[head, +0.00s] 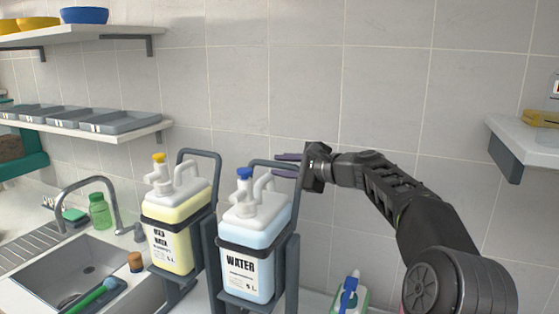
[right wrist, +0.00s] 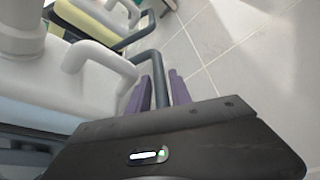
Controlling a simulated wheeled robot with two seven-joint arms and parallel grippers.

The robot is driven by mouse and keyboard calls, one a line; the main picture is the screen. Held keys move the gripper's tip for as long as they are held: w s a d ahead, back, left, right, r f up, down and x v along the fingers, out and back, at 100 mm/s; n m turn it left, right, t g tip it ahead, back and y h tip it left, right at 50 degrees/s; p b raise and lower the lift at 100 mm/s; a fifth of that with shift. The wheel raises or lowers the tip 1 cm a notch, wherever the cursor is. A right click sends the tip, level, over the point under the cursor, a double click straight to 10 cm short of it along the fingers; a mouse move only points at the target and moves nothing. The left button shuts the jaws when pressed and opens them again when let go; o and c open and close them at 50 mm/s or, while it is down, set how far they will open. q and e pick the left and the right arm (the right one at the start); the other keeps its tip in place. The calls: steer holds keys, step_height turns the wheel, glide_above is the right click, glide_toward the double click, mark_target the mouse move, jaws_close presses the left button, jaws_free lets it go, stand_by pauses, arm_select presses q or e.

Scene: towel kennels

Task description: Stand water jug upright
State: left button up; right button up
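The water jug (head: 247,268) is a pale blue container with a white top, a blue cap and a WATER label. It sits in a dark grey tipping cradle (head: 294,254) and looks roughly upright in the head view. My right gripper (head: 287,165) is at the top right of the cradle's looped handle. In the right wrist view its two purple fingers (right wrist: 160,90) lie on either side of the grey handle bar (right wrist: 158,68), apart, with a small gap showing. Whether either finger touches the bar is hard to tell. My left gripper is not in view.
A yellow jug (head: 170,245) in a similar cradle stands close on the left. Beyond it are a sink (head: 75,268) with a tap and a green bottle (head: 99,210). A spray bottle (head: 349,292) stands at the lower right. A wall shelf (head: 520,145) juts out at the right.

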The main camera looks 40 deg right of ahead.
steer(key=shift+w+f, duration=0.1)
steer(key=shift+w, duration=0.4)
steer(key=shift+c, duration=0.2)
jaws_close()
steer(key=shift+a+f, duration=0.1)
stand_by(0.9)
